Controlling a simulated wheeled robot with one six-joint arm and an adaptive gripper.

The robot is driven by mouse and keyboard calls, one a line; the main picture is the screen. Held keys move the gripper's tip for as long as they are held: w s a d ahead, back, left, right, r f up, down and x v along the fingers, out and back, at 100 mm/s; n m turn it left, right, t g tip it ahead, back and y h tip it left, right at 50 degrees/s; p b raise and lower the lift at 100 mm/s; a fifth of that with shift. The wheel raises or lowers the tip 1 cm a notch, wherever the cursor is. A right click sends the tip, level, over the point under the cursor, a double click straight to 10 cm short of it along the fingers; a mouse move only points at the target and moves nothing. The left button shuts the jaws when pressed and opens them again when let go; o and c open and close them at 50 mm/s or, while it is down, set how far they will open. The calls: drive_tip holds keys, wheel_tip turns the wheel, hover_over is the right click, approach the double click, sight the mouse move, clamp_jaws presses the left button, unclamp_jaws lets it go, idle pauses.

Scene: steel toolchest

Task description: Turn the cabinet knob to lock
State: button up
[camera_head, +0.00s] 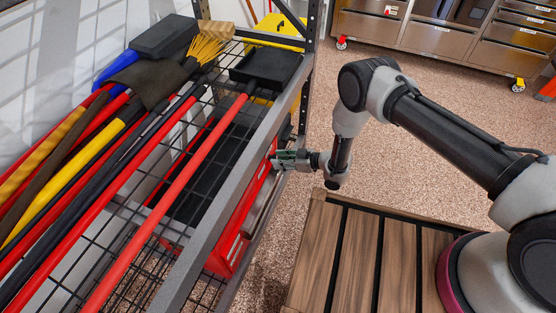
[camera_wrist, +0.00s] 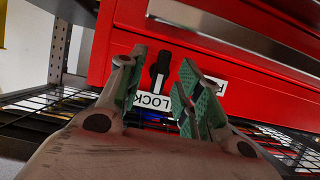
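The red cabinet (camera_head: 232,232) sits on the wire rack's lower level in the head view, and its red front (camera_wrist: 125,20) fills much of the wrist view. A black knob (camera_wrist: 160,68) on that front stands nearly upright, with a pale strip on its lower part. A white label reading "LOCK" (camera_wrist: 152,101) is just below it. My gripper (camera_wrist: 160,66) is open, with its green-padded fingers to either side of the knob in the picture. I cannot tell whether either finger touches it. In the head view my gripper (camera_head: 283,160) is at the cabinet's front, and the knob is hidden.
A second label (camera_wrist: 207,83) is partly hidden behind the right finger. The grey rack edge (camera_head: 215,225) and a wire shelf (camera_wrist: 60,105) are close by. Long-handled tools (camera_head: 190,170) lie on top. A slatted wooden surface (camera_head: 335,255) is below my arm. Steel cabinets (camera_head: 430,35) stand far back.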

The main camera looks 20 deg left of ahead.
drive_tip(key=v, duration=1)
drive_tip(key=shift+d, duration=0.3)
